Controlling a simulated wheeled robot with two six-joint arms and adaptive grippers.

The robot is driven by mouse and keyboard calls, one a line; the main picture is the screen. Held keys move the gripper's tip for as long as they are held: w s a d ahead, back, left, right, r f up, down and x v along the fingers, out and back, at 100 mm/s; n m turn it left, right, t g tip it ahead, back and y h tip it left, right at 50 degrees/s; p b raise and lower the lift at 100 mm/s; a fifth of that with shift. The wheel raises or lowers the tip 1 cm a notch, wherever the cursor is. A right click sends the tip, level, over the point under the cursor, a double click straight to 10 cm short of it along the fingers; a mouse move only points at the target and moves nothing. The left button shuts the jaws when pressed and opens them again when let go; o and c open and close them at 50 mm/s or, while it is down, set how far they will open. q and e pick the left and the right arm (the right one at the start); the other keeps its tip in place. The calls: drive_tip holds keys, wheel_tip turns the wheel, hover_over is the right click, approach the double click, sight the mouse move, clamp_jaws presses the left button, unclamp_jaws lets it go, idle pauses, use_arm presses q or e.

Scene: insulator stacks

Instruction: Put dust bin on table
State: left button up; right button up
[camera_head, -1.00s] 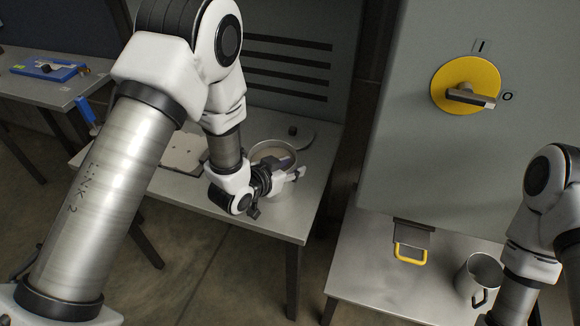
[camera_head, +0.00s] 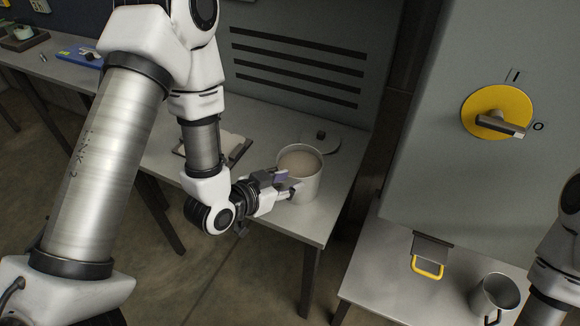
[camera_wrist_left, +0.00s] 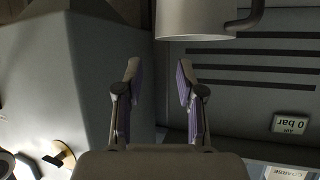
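A light round bin (camera_head: 311,189), open at the top with beige contents, stands upright on the metal table (camera_head: 270,222). I take it for the dust bin. My left gripper (camera_head: 287,184) is open at its near left side, fingers pointing right; I cannot tell if they touch it. In the left wrist view the fingers (camera_wrist_left: 158,88) stand apart with nothing between them, and a pale cylinder with a handle (camera_wrist_left: 192,20) shows beyond them, cut off at the top. My right arm shows at the right edge; its gripper is out of view.
A round lid with a dark knob (camera_head: 320,142) lies behind the bin. A tray (camera_head: 240,150) is partly hidden behind my left arm. A metal mug (camera_head: 495,296) stands on the lower right table (camera_head: 385,285), below a cabinet with a yellow rotary switch (camera_head: 497,112) and a yellow handle (camera_head: 428,268).

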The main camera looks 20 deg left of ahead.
use_arm(q)
drive_tip(key=shift+s, duration=0.15)
drive_tip(key=s+a+f+n+g+y, duration=0.2)
drive_tip(key=s+f+g, duration=0.4)
drive_tip(key=s+f, duration=0.5)
drive_tip(key=s+a+f+n+g+y, duration=0.2)
drive_tip(key=s+f+g, duration=0.4)
drive_tip(key=s+f, duration=0.5)
drive_tip(key=shift+s+a+f+n, duration=0.2)
drive_tip(key=shift+s+a+n, duration=0.15)
drive_tip(key=shift+s+n, duration=0.25)
